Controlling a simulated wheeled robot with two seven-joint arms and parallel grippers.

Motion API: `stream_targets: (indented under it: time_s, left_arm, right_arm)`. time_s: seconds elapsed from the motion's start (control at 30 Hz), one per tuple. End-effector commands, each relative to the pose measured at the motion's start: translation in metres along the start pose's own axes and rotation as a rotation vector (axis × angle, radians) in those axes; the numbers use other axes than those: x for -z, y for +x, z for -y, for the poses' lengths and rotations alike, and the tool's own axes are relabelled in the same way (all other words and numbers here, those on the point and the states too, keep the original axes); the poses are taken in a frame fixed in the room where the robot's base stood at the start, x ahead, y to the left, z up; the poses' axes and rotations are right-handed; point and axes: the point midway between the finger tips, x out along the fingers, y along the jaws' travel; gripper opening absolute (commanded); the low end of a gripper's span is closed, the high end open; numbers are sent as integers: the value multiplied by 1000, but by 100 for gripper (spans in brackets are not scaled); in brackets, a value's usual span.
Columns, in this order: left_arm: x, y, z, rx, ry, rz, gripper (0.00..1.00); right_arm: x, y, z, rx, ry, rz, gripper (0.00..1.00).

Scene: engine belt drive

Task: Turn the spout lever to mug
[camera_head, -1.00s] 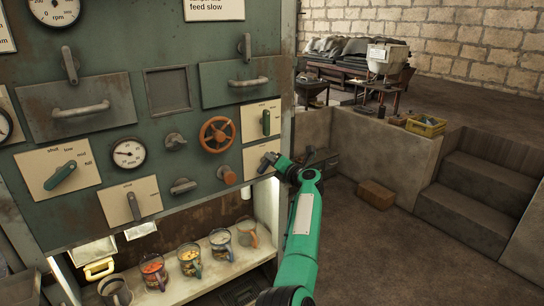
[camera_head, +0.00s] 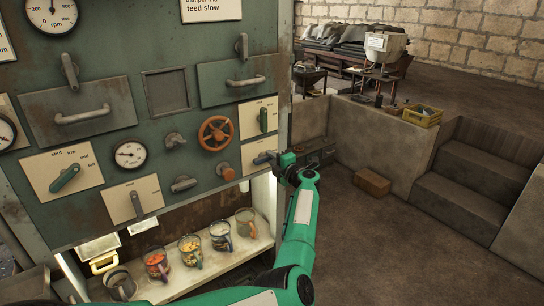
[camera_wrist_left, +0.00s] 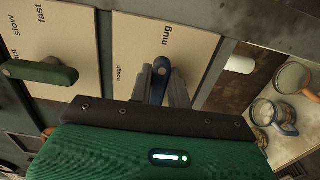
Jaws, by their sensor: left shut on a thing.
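The spout lever (camera_head: 263,158) is a small blue-grey handle on a cream label plate at the lower right of the green panel. In the left wrist view the dark blue lever (camera_wrist_left: 161,74) stands between the grey fingers of my left gripper (camera_wrist_left: 161,90), which is shut on it. In the head view my left gripper (camera_head: 284,160) reaches the lever from the right. The lever's exact angle is hard to tell. My right gripper is not in view.
An orange handwheel (camera_head: 215,133) and a green lever (camera_head: 263,120) sit close by on the panel. Several filled mugs stand on the lit shelf (camera_head: 205,268) below. A brown box (camera_head: 372,182) lies on the floor at the right.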

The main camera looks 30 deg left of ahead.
Motion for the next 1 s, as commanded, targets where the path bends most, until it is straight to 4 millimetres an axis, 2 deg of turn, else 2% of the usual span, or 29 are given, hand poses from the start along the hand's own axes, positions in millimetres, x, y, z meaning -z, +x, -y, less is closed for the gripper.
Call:
stream_targets:
  time_s: [0.57, 0.6, 0.7, 1.0]
  left_arm:
    - [-1, 0, 1, 0, 38, 2, 0]
    - [-1, 0, 1, 0, 38, 2, 20]
    - [-1, 0, 1, 0, 37, 2, 40]
    - [0, -2, 1, 0, 36, 1, 40]
  right_arm:
    - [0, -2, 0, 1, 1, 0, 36]
    - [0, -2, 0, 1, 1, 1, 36]
    - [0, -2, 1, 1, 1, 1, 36]
    - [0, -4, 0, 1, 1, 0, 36]
